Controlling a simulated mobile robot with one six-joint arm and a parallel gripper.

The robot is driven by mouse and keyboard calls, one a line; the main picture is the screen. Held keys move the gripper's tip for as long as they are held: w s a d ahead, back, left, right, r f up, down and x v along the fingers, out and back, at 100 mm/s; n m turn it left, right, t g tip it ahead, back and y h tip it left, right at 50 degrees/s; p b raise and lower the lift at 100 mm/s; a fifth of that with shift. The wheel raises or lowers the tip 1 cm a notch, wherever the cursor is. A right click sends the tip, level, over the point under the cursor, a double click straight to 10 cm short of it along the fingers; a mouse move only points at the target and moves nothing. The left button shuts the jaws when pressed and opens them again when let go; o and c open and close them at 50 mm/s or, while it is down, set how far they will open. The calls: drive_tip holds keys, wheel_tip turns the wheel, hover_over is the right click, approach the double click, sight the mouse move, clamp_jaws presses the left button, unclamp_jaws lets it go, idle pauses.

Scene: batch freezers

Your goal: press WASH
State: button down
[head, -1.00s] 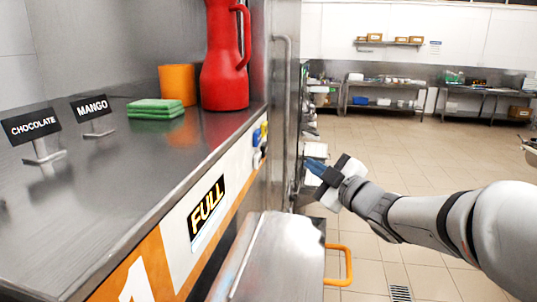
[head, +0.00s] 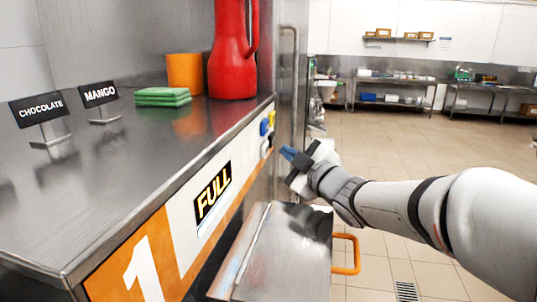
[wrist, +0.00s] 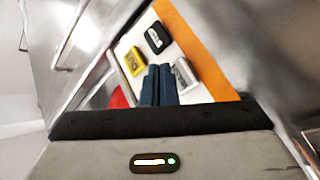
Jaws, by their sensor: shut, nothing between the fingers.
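The control panel (head: 258,158) on the front of machine 1 carries small blue (head: 264,127), yellow (head: 271,117) and pale (head: 264,148) buttons near its far end.
A steel box (head: 285,250) with an orange handle (head: 347,254) juts out below the panel. A red jug (head: 232,60), an orange cup (head: 185,73), green cloths (head: 163,96) and CHOCOLATE (head: 38,108) and MANGO (head: 98,95) signs stand on the counter. Open tiled floor lies right.

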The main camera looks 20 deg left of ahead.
sight(268, 147)
drive_tip(key=shift+a, duration=0.7)
idle(1.6)
drive_tip(key=shift+s+a+b, duration=0.1)
drive_tip(key=shift+a+b, duration=0.3)
drive_tip(key=shift+b, duration=0.2)
drive_tip(key=shift+a+b, duration=0.35)
drive_tip(key=shift+a, duration=0.15)
idle(0.4)
drive_tip(key=shift+d, duration=0.95)
drive_tip(key=shift+w+d+p, duration=0.2)
drive_tip(key=shift+d+p, duration=0.45)
drive_tip(key=shift+d, duration=1.85)
